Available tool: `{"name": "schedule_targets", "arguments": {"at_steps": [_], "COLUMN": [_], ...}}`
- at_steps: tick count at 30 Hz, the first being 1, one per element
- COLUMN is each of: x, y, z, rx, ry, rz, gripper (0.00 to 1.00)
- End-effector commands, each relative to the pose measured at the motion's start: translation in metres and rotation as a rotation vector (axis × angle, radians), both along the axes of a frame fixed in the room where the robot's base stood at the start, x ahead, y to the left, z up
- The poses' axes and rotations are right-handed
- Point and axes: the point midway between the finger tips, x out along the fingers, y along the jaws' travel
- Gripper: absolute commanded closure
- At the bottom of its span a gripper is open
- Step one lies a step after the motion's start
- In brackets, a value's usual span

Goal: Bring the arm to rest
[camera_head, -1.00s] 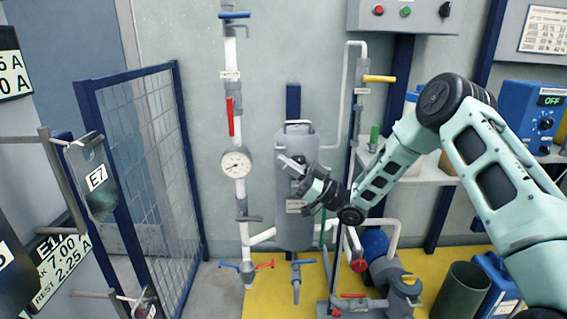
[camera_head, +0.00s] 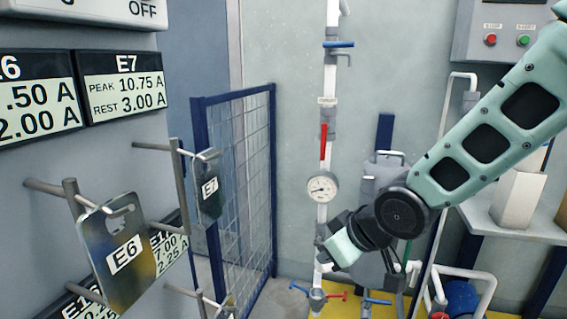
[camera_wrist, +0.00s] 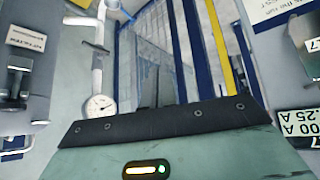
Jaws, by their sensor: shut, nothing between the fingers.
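My arm (camera_head: 490,140) reaches in from the right in the head view, bent, with its wrist low near the middle. My gripper (camera_head: 326,246) is shut and empty, in front of the wall piping. Its fingertips are mostly hidden behind the hand. In the wrist view the pale green hand with its dark edge fills the bottom, with a pressure gauge and the mesh fence beyond it.
A metal plate E6 (camera_head: 118,255) and a plate E7 (camera_head: 208,188) hang on rack pegs at left. A blue mesh fence (camera_head: 275,180) stands behind them. A gauge (camera_head: 322,187) is on the white pipe. A shelf (camera_head: 500,222) is at right.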

Motion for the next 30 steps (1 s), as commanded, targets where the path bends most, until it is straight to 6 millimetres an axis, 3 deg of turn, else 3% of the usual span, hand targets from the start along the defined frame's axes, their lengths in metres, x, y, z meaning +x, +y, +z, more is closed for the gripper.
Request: {"name": "schedule_targets", "arguments": {"at_steps": [1,6,14,15,23,30], "x": [-0.032,-0.124,-0.235,-0.235,-0.232,-0.232], "y": [-0.004,-0.026,-0.058,-0.058,-0.058,-0.058], "z": [0.002,0.0,0.006,0.021,0.077,0.145], "rx": [-0.057,-0.203,-0.343,-0.345,-0.342,-0.342], "ry": [0.064,0.282,0.537,0.546,0.541,0.54], "rz": [-0.009,-0.055,-0.079,-0.083,-0.084,-0.085], "gripper": [1.0,1.0,1.0,1.0,1.0,1.0]}}
